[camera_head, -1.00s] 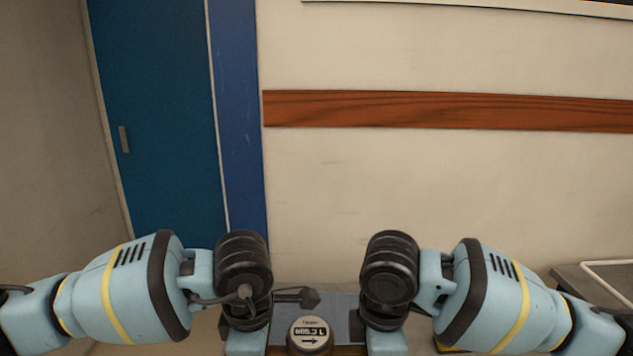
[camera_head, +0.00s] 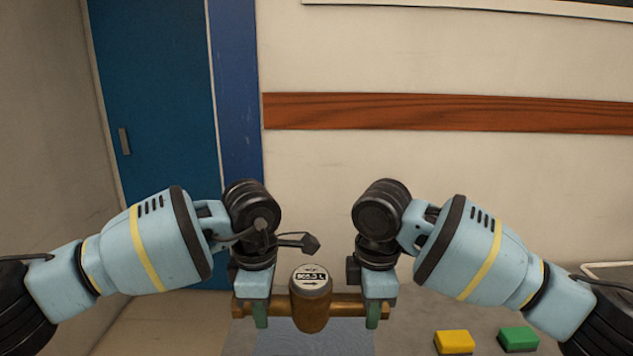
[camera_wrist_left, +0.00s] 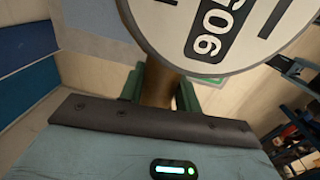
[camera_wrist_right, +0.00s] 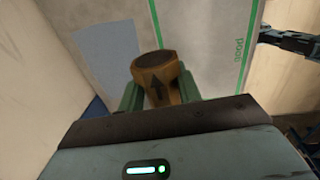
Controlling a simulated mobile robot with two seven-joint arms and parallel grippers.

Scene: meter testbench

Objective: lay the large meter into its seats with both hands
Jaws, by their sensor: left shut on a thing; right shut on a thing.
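The large meter (camera_head: 311,312) is a brass body with a pipe on each side and a round pale dial with an arrow on top. It hangs level between my two hands in the head view. My left gripper (camera_head: 260,314) is shut on its left pipe, and my right gripper (camera_head: 373,314) is shut on its right pipe. In the left wrist view the dial (camera_wrist_left: 215,30) fills the top, with the pipe between the fingers. In the right wrist view a brass pipe end (camera_wrist_right: 157,78) with a dark arrow sits between the fingers. I cannot make out the seats.
A yellow block (camera_head: 454,342) and a green block (camera_head: 518,338) lie at the lower right. A grey-blue patch (camera_head: 330,342) shows below the meter. The right wrist view shows a pale surface with green lines (camera_wrist_right: 205,50). A wall stands behind.

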